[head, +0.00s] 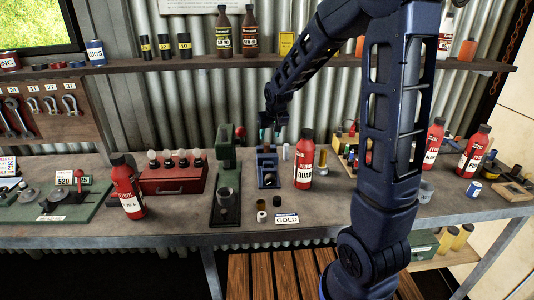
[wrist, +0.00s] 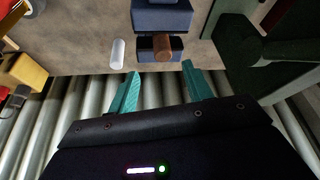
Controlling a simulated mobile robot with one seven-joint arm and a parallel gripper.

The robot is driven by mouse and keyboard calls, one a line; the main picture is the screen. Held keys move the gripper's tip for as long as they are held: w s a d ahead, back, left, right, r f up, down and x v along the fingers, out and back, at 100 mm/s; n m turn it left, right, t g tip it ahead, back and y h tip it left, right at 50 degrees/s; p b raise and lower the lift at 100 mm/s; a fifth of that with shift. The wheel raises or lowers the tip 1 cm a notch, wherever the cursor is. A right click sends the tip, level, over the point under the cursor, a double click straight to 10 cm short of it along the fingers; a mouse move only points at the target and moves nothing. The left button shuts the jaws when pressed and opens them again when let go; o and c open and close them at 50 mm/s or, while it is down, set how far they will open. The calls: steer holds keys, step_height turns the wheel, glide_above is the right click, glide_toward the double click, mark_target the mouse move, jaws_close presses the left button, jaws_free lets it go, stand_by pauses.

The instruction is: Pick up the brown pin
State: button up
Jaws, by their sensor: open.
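The brown pin (wrist: 163,48) shows in the wrist view, in or on a dark blue block (wrist: 144,49). It lies just beyond the gap between my fingertips, apart from them. In the head view the blue block (head: 268,180) stands on the bench, and I cannot clearly make out the pin there. My gripper (wrist: 162,70) is open, its two teal fingers spread with nothing between them. In the head view my gripper (head: 269,134) hangs above the back of the blue block.
A white cylinder (wrist: 117,53) stands beside the block. A green press (head: 225,170) stands close on the left in the head view, and a red bottle (head: 304,165) on the right. A GOLD label (head: 287,218) and small cups lie in front. A shelf (head: 210,62) runs behind.

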mark_target(267, 144)
steer(key=shift+s+x, duration=0.1)
steer(key=shift+x, duration=1.4)
steer(key=shift+s+x, duration=0.15)
steer(key=shift+x, duration=1.4)
steer(key=shift+a, duration=0.2)
jaws_close()
